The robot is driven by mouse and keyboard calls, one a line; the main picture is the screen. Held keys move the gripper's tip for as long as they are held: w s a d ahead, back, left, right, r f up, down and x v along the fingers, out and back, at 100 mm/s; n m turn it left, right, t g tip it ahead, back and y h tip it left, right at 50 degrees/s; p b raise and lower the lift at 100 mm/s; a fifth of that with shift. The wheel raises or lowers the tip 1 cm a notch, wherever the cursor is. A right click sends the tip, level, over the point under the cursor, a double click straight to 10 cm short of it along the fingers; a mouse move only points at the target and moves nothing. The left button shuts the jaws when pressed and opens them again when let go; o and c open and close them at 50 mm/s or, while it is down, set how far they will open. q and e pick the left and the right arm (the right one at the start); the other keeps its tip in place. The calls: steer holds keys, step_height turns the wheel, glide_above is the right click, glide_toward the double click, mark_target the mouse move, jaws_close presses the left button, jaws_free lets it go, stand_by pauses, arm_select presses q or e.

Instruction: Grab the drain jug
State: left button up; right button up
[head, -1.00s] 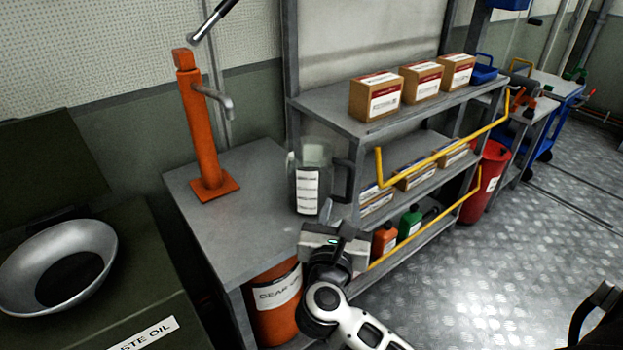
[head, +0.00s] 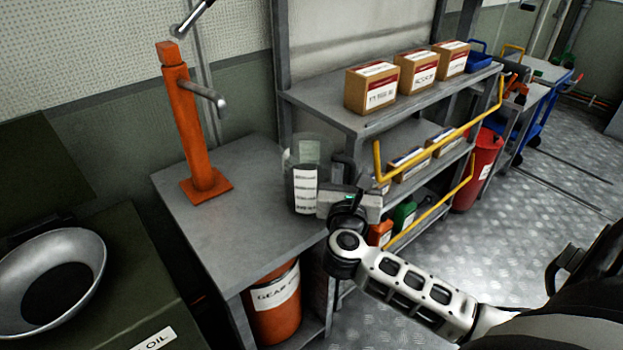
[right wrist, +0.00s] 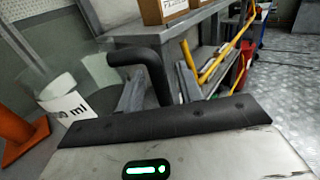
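The drain jug (head: 305,178) is a clear container with dark lower contents, a white marked label and a dark handle. It stands upright on the grey bench at its right front corner. My right gripper (head: 347,200) is at the handle side of the jug, just right of it. In the right wrist view the jug (right wrist: 62,100) is at the left. Its black handle (right wrist: 150,58) drops behind the gripper's dark edge. My left gripper is out of view.
An orange pump (head: 195,130) stands on the bench (head: 215,235) behind the jug. A grey shelf (head: 345,118) with boxes and yellow rails (head: 440,140) is close on the right. A gear oil drum (head: 275,305) is below. A waste oil funnel (head: 50,275) is at left.

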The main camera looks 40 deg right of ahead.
steer(key=shift+c, duration=0.3)
jaws_close()
steer(key=shift+r, duration=0.15)
steer(key=shift+r, duration=0.1)
